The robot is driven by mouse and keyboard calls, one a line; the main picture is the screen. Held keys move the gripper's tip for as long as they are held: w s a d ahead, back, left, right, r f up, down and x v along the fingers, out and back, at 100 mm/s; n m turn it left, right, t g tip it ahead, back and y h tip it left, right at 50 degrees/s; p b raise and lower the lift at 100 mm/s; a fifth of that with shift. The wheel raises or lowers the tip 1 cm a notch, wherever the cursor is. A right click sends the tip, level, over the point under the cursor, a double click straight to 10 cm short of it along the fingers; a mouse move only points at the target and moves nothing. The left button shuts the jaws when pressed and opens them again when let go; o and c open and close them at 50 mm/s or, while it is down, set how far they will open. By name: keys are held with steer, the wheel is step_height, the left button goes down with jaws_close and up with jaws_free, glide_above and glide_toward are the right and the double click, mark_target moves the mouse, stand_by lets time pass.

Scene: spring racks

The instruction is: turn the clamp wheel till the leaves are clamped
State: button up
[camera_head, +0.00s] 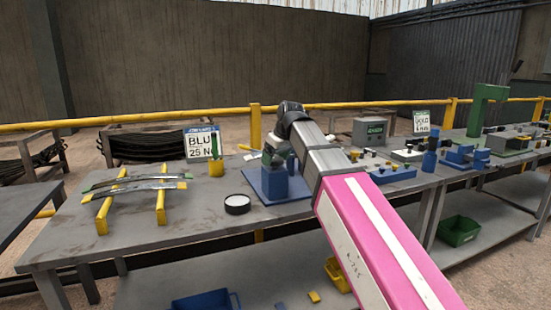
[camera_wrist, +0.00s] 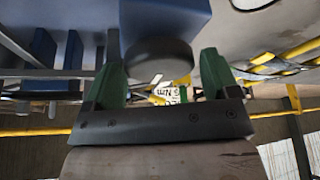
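The blue clamp (camera_head: 277,184) stands on a blue base plate on the bench. Its upper part is largely hidden by my arm and gripper (camera_head: 269,154). In the wrist view, a dark round wheel (camera_wrist: 158,58) shows below a blue block (camera_wrist: 165,18). The green fingers of my gripper (camera_wrist: 161,72) stand apart on either side of the wheel. A gap shows at the right finger; contact at the left is unclear. Whether leaves sit in the clamp is hidden.
A round black-rimmed tin (camera_head: 237,205) stands just left of the clamp. A yellow holder (camera_head: 216,168) and a sign (camera_head: 201,142) stand behind. Small blue fixtures (camera_head: 391,173) sit to the right. A yellow rail (camera_head: 80,122) runs behind the bench.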

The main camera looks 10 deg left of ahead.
steer(key=shift+o, duration=0.5)
steer(key=v, duration=1)
steer(key=shift+d+r, duration=0.15)
steer(key=shift+r, duration=0.2)
steer(key=shift+s, duration=0.15)
